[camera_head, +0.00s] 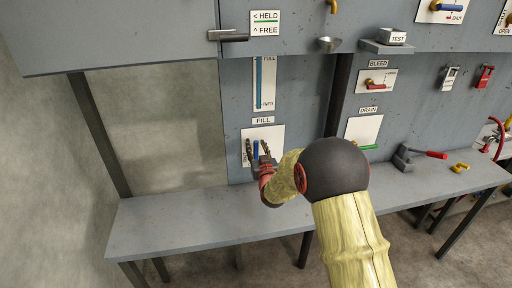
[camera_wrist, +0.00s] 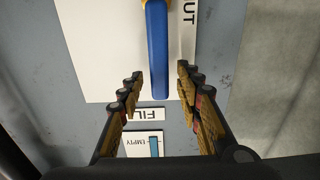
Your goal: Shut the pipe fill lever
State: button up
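The fill lever (camera_head: 256,149) is a blue handle on a white plate (camera_head: 277,134) under the FILL label. In the wrist view, which is upside down, the blue lever (camera_wrist: 157,55) runs from a yellow hub at the top edge towards the FILL label (camera_wrist: 146,115), so it points up on the panel. Part of a word ending in "UT" shows on the plate beside it. My gripper (camera_head: 257,148) is open in front of the plate. In the wrist view its fingers (camera_wrist: 158,80) stand on both sides of the lever's free end, with gaps visible. Contact with the lever is not visible.
A FULL/EMPTY gauge (camera_head: 264,83) is above the lever. The BLEED lever (camera_head: 376,84) and green DRAIN lever (camera_head: 367,148) are to the right. A grey bench (camera_head: 180,222) runs below, its left part clear. A red-handled lever (camera_head: 425,154) stands on its right part.

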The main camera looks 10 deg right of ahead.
jog(key=shift+w, duration=0.3)
jog(key=shift+c, duration=0.4)
jog(key=c, duration=0.7)
grip_shut()
